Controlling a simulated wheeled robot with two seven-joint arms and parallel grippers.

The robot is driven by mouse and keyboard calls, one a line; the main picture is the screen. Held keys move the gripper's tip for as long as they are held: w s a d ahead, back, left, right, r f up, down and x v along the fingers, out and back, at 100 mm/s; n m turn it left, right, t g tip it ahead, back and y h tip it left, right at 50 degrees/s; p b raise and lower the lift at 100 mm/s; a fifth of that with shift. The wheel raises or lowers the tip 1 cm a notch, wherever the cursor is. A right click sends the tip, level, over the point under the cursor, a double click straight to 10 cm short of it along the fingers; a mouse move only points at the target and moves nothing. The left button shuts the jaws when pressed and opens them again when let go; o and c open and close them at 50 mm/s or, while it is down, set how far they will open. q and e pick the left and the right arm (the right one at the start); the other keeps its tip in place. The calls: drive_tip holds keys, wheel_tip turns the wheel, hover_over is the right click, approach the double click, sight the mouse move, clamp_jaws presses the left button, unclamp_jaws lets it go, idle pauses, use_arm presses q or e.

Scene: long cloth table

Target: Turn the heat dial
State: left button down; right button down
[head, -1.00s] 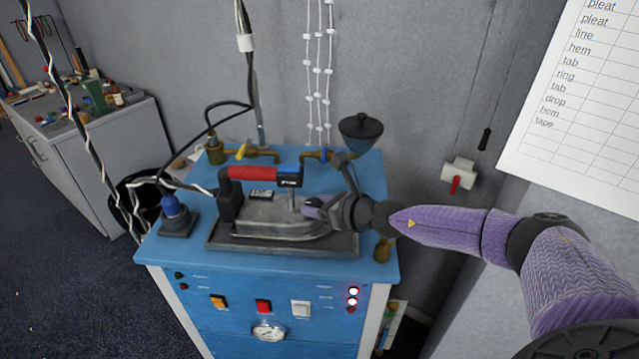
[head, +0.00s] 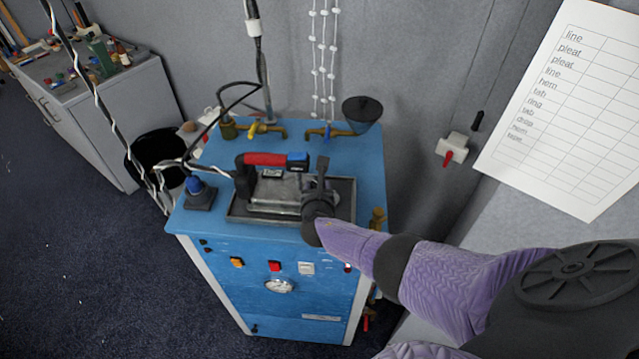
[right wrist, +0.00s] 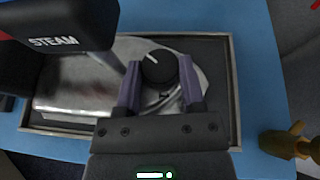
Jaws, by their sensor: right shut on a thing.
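The iron (head: 275,190) has a black and red handle and a pale metal body, and it rests in a dark tray (head: 236,214) on the blue steam unit. Its heat dial (right wrist: 158,67) is a round black knob with a white pointer line, angled to the upper left in the right wrist view. My right gripper (right wrist: 160,78) is shut on the dial, one purple finger at each side. In the head view my right gripper (head: 319,188) is over the right end of the iron and hides the dial. My left gripper is in neither current view.
The iron's handle (right wrist: 62,28), marked STEAM, stands close to the left of my fingers. Brass taps (head: 265,129) and a dark funnel (head: 362,110) are at the back. A brass fitting (right wrist: 290,141) is at the right edge. Cables hang at the left.

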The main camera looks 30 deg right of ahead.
drive_tip(key=m, duration=0.1)
drive_tip(key=m+g+h+b, duration=0.2)
drive_tip(key=shift+w+a+f, duration=0.1)
drive_tip(key=shift+w+a, duration=0.1)
drive_tip(key=shift+a, duration=0.05)
drive_tip(key=shift+w+m+g+h+b, duration=0.1)
drive_tip(key=shift+m+g+h+b, duration=0.6)
drive_tip(key=shift+m+h, duration=0.15)
drive_tip(key=shift+r, duration=0.2)
drive_tip(key=shift+c, duration=1)
unclamp_jaws()
